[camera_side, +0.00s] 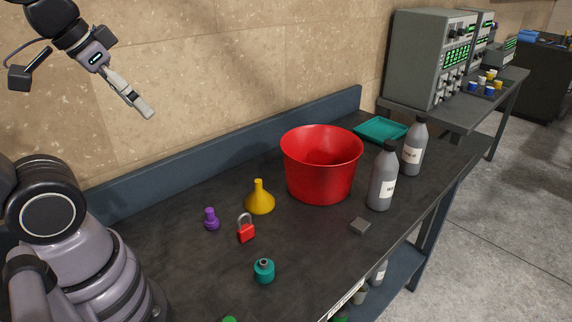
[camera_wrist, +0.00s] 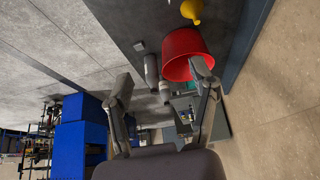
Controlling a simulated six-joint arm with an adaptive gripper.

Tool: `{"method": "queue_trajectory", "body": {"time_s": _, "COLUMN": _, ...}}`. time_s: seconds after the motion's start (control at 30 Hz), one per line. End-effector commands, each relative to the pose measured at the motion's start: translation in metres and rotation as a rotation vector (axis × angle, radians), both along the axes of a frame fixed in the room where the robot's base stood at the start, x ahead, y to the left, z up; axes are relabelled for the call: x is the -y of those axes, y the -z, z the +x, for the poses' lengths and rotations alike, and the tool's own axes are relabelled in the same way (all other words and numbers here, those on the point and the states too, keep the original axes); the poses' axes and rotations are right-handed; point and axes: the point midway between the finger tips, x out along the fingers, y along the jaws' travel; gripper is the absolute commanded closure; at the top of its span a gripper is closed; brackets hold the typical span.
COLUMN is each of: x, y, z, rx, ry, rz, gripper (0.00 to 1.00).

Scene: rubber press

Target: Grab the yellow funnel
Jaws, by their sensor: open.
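The yellow funnel (camera_side: 260,200) stands on the dark bench top, wide end down and spout up, to the left of the red tub. In the wrist view the funnel (camera_wrist: 192,9) shows at the top edge, partly cut off. My gripper (camera_side: 146,110) is high above the bench at the upper left of the side view, well apart from the funnel. In the wrist view my gripper (camera_wrist: 162,78) has its two fingers spread with nothing between them.
A red tub (camera_side: 320,170) stands right of the funnel. A red padlock (camera_side: 246,232), a purple flask-shaped item (camera_side: 211,220) and a teal bottle (camera_side: 264,271) are near it. Two grey bottles (camera_side: 382,180) and a teal tray (camera_side: 381,130) are farther right. A raised edge (camera_side: 200,165) runs along the wall.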

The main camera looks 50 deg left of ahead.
Motion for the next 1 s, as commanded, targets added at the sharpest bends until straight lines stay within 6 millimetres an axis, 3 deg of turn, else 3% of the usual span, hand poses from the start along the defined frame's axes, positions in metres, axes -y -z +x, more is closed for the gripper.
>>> {"method": "queue_trajectory", "body": {"time_s": 0.13, "x": 0.003, "y": 0.007, "z": 0.038, "rx": 0.023, "ry": -0.020, "rz": -0.028, "gripper": 0.41}}
{"method": "queue_trajectory", "body": {"time_s": 0.27, "x": 0.005, "y": 0.026, "z": 0.101, "rx": 0.081, "ry": -0.070, "rz": -0.074, "gripper": 0.41}}
{"method": "queue_trajectory", "body": {"time_s": 0.4, "x": 0.002, "y": 0.061, "z": 0.168, "rx": 0.161, "ry": -0.150, "rz": -0.114, "gripper": 0.41}}
{"method": "queue_trajectory", "body": {"time_s": 0.6, "x": -0.014, "y": 0.131, "z": 0.239, "rx": 0.278, "ry": -0.280, "rz": -0.121, "gripper": 0.41}}
{"method": "queue_trajectory", "body": {"time_s": 0.8, "x": -0.040, "y": 0.214, "z": 0.273, "rx": 0.403, "ry": -0.392, "rz": -0.064, "gripper": 0.41}}
{"method": "queue_trajectory", "body": {"time_s": 1.0, "x": -0.065, "y": 0.292, "z": 0.265, "rx": 0.529, "ry": -0.450, "rz": 0.040, "gripper": 0.41}}
